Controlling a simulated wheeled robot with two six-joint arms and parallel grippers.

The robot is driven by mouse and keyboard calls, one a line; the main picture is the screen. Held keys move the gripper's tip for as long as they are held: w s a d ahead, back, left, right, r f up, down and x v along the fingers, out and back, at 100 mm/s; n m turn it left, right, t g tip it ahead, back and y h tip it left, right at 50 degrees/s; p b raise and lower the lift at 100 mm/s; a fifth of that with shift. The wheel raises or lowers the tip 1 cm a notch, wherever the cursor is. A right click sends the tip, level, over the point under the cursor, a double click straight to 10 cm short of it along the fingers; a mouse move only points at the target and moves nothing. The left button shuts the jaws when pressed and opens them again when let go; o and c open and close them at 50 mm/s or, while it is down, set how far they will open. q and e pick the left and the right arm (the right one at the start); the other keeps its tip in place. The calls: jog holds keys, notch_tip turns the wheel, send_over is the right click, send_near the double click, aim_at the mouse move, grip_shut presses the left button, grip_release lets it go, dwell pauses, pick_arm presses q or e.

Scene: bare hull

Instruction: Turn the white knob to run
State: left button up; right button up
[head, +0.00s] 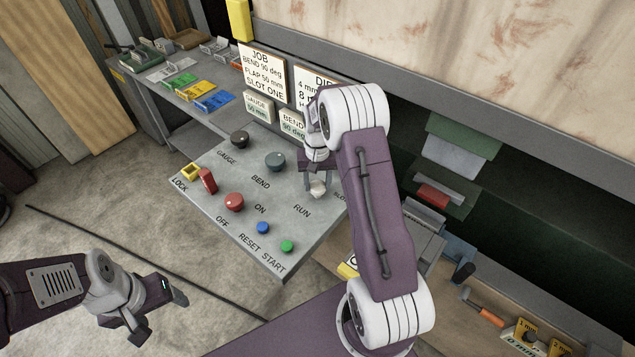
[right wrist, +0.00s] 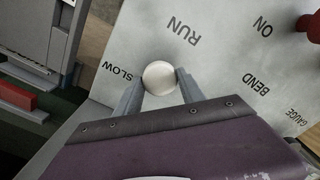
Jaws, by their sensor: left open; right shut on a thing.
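The white knob (head: 317,188) is on the grey control panel (head: 315,232), between the printed words RUN and SLOW. In the right wrist view the round white knob (right wrist: 159,77) sits between the two fingertips. My right gripper (head: 318,185) is shut on the knob, one finger on each side; it also shows in the right wrist view (right wrist: 158,82). Any pointer mark on the knob cannot be made out. My left gripper (head: 160,315) is open and empty, over the floor at the lower left, away from the panel.
The panel also carries dark GAUGE (head: 239,138) and BEND (head: 275,161) knobs, a red knob (head: 234,202), a red lock lever (head: 207,181), a blue button (head: 262,228) and a green button (head: 287,246). Signs (head: 263,70) stand behind. Tools lie on the bench at right.

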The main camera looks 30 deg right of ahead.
aim_at(318, 186)
jog(key=o, duration=1.4)
jog(key=shift+s, duration=0.1)
jog(key=shift+c, duration=0.2)
notch_tip(318, 186, up, 9)
jog(key=b, duration=0.1)
